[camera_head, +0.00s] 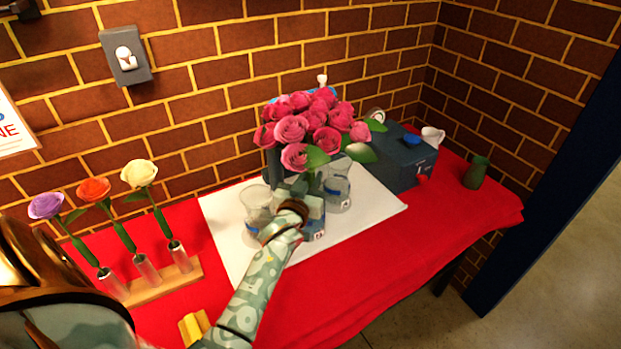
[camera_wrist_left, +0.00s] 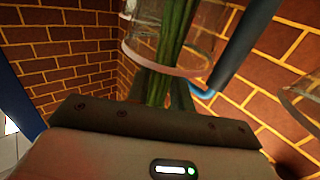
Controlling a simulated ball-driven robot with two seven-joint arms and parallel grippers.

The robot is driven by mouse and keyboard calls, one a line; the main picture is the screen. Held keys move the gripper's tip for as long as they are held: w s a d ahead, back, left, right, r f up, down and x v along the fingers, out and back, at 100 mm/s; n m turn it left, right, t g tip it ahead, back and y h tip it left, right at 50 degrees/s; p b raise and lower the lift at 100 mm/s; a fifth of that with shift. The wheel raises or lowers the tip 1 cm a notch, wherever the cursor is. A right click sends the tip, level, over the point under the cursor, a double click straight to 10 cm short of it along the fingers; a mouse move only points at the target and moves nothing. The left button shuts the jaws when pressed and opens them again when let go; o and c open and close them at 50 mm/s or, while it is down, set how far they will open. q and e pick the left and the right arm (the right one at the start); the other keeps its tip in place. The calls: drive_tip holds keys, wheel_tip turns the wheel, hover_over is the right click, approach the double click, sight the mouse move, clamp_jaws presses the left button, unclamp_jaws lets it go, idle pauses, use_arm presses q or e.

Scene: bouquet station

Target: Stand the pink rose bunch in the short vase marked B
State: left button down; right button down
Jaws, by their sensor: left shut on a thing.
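The pink rose bunch (camera_head: 310,125) is upright above the white mat, blooms up and leaves at the right. My left gripper (camera_head: 298,200) is shut on its stems, which also show in the wrist view (camera_wrist_left: 158,85). One clear glass vase (camera_head: 256,207) stands left of the gripper. Another clear glass vase (camera_head: 338,190), with a small blue mark, stands right of it. I cannot read a letter B on either. In the wrist view the stems overlap a clear glass (camera_wrist_left: 140,50); I cannot tell whether they are inside it. My gripper hides the lower stems.
The white mat (camera_head: 235,260) lies on the red-covered table (camera_head: 400,250). A wooden rack (camera_head: 165,285) with three single flowers is at left. A dark blue box (camera_head: 400,165), a white jug (camera_head: 432,136) and a green vase (camera_head: 476,173) are at right. Yellow blocks (camera_head: 194,327) lie in front.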

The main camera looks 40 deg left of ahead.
use_arm(q)
drive_tip(key=shift+f, duration=0.3)
drive_tip(key=c, duration=1.1)
unclamp_jaws()
drive_tip(key=shift+c, duration=0.2)
drive_tip(key=shift+f, duration=0.1)
